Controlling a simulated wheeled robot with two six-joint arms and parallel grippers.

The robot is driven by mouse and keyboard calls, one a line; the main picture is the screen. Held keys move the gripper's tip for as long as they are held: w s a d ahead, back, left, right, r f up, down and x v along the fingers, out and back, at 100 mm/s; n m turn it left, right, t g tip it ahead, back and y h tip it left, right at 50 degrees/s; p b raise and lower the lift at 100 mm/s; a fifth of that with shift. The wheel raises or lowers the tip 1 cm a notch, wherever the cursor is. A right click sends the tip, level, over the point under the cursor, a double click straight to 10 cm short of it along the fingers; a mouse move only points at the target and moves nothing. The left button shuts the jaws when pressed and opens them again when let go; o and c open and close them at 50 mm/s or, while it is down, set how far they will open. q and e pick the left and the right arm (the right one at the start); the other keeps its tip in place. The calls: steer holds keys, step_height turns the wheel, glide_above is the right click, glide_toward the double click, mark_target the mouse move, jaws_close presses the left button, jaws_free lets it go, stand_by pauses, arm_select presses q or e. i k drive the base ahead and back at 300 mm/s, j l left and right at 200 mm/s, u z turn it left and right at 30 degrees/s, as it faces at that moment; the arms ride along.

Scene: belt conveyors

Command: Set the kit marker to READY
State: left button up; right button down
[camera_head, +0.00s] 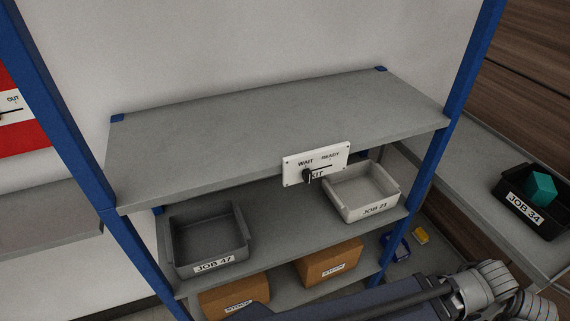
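The kit marker (331,162) is a white plate on the front edge of the top shelf, toward its right side. It reads WAIT at left, READY at right and KIT below. A dark slot runs across it, and its black knob (308,176) sits at the left end, under WAIT. Part of my arm crosses the bottom right, well below the marker. Neither of my grippers shows in this view.
The top shelf (260,135) is empty. Below are a dark JOB 47 bin (212,268), a pale JOB 21 bin (375,211) and cardboard boxes (330,262). Blue posts (455,110) flank the shelves. A black JOB 34 bin (518,207) holding a teal block (540,187) stands at right.

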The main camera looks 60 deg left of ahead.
mark_target(308, 173)
steer(key=u, duration=1.8)
steer(key=k+l+u, duration=0.3)
steer(key=i+l, duration=0.2)
steer(key=i, duration=0.2)
